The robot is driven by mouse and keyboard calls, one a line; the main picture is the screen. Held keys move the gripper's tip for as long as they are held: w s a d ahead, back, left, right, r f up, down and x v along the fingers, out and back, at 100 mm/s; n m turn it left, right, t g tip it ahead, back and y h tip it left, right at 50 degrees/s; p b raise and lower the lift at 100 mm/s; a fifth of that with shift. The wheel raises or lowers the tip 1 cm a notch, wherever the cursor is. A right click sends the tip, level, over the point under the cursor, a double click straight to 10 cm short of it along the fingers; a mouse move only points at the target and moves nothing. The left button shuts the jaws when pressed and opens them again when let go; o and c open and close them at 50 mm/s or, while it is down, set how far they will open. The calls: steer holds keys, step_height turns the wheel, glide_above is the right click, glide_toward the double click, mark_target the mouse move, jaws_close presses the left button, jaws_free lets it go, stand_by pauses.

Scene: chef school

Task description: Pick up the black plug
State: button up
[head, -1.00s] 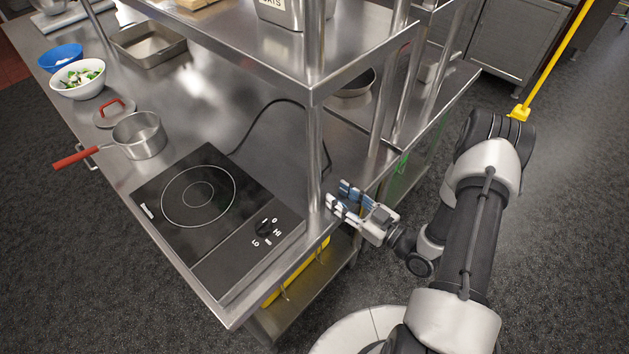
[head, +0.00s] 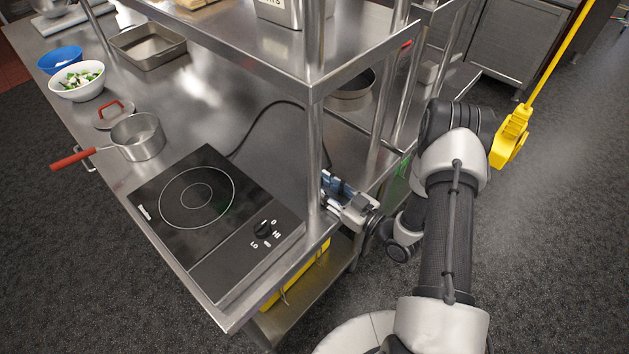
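The black plug itself cannot be made out. A black cord (head: 254,122) runs from behind the black cooktop (head: 215,220) across the steel counter and passes behind the shelf post. My gripper (head: 330,190) is at the counter's right edge, just right of the post (head: 314,160). Its two fingers point left and look apart, with nothing seen between them. The fingertips are partly hidden at the post, so whether they touch the cord or plug cannot be told.
The upper steel shelf (head: 270,60) and its posts stand close around my gripper. A saucepan (head: 138,137), its lid (head: 113,114) and a white bowl (head: 77,81) sit on the left. A yellow-handled tool (head: 511,138) stands right of my arm. A round pan (head: 352,92) is behind the post.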

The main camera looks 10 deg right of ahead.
steer(key=c, duration=0.4)
